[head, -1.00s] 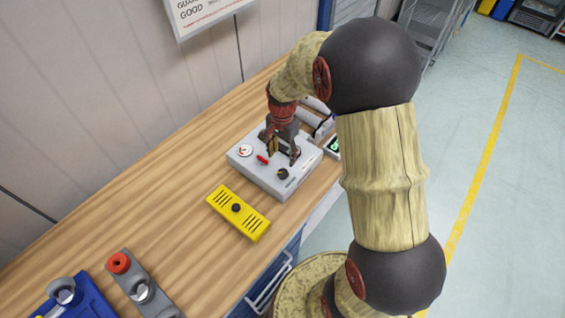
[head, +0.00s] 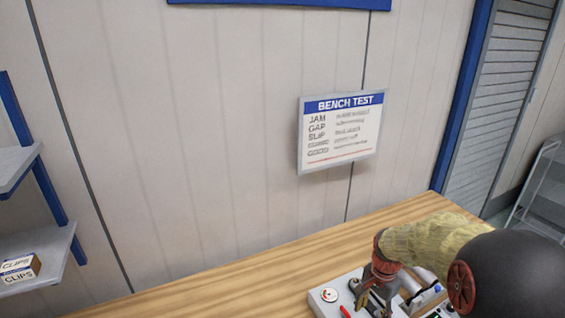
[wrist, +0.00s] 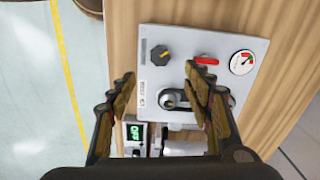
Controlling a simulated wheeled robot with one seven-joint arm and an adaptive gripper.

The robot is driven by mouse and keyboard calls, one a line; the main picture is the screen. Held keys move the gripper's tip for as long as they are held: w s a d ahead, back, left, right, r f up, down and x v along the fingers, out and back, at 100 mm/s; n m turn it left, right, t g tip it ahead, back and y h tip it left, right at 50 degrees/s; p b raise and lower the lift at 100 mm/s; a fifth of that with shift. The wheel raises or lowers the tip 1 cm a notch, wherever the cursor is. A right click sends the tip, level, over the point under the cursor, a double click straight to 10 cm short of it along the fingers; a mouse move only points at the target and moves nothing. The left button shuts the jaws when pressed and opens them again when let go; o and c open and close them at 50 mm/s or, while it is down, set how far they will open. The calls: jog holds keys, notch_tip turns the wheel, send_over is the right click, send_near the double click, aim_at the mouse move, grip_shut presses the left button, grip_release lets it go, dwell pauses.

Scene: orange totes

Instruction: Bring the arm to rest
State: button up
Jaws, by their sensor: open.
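My gripper (head: 374,302) is low over the grey test box (head: 318,299) at the bottom of the head view. In the wrist view my gripper (wrist: 162,82) is open, with its two fingers spread apart above the box's panel (wrist: 185,42). A round metal piece (wrist: 168,98) in a dark slot shows between the fingers. Nothing is held. Whether the fingertips touch the panel I cannot tell. My arm reaches in from the lower right of the head view.
The panel carries a black knob (wrist: 160,54), a red lever (wrist: 206,61) and a gauge (wrist: 242,62). A small green-lit display (wrist: 135,132) sits beside the box. The wooden bench (head: 215,293) runs along the wall under a bench test sign (head: 341,130). Shelves with clips boxes (head: 18,270) stand left.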

jog(key=s+a+r+n+t+b, duration=0.2)
jog(key=s+a+r+n+b, duration=0.1)
jog(key=s, duration=0.4)
jog(key=s+a+r+n+t+b, duration=0.1)
jog(key=s+a+r+n+b, duration=0.2)
jog(key=s, duration=0.4)
jog(key=s+a+r+n+t+b, duration=0.2)
jog(key=s+a+r+n+b, duration=0.2)
jog(key=s+r+n+b, duration=0.1)
jog(key=shift+s+r+n+t, duration=0.25)
jog(key=shift+s+n, duration=0.25)
jog(key=shift+s, duration=0.5)
jog(key=shift+o, duration=0.3)
jog(key=shift+a, duration=0.1)
